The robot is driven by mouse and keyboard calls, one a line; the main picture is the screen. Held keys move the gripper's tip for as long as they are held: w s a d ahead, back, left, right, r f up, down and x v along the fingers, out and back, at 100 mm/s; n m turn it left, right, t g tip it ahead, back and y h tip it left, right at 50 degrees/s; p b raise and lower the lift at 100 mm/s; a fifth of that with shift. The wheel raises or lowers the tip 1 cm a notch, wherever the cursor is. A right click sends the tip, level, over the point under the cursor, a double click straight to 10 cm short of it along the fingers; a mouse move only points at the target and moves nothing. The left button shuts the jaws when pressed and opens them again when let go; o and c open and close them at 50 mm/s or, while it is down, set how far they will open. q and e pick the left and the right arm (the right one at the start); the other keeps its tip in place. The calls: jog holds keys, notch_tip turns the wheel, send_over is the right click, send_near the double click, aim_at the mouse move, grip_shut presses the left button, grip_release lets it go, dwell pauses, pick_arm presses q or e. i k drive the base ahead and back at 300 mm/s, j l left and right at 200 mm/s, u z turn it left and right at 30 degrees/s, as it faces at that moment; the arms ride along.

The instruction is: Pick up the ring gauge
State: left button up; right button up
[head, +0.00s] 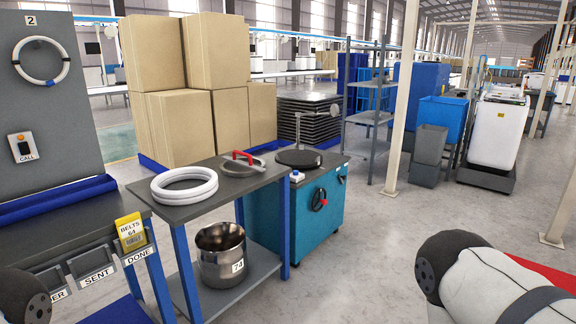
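I cannot tell for sure which thing is the ring gauge. A pair of stacked white rings (184,199) lies flat on the dark top of a blue-legged bench (205,212). Behind them on the same top is a round grey piece with a red handle (238,155). Another white ring (62,72) hangs on the grey panel at the left. Only parts of my arms show in the bottom left and bottom right corners. Neither gripper is in view, and nothing visible touches the rings or the red-handled piece.
A steel pot (222,270) stands on the bench's lower shelf. A teal cabinet (325,200) with a round black plate on top stands behind the bench. A dark worktable (75,232) with a yellow tag is at left. Cardboard boxes (180,125) stand behind. Floor right of the cabinet is clear.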

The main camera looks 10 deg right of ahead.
aim_at(257, 170)
jog(key=i+l+u, duration=0.15)
jog(key=i+l, duration=0.25)
jog(key=i, duration=0.15)
jog(key=i+l+u, duration=0.15)
jog(key=i+l, duration=0.3)
jog(key=i+l+u, duration=0.15)
jog(key=i+l, duration=0.4)
jog(key=i+l+u, duration=0.15)
jog(key=i+l, duration=0.3)
jog(key=i+l+u, duration=0.15)
jog(key=i+l, duration=0.25)
jog(key=l, duration=0.3)
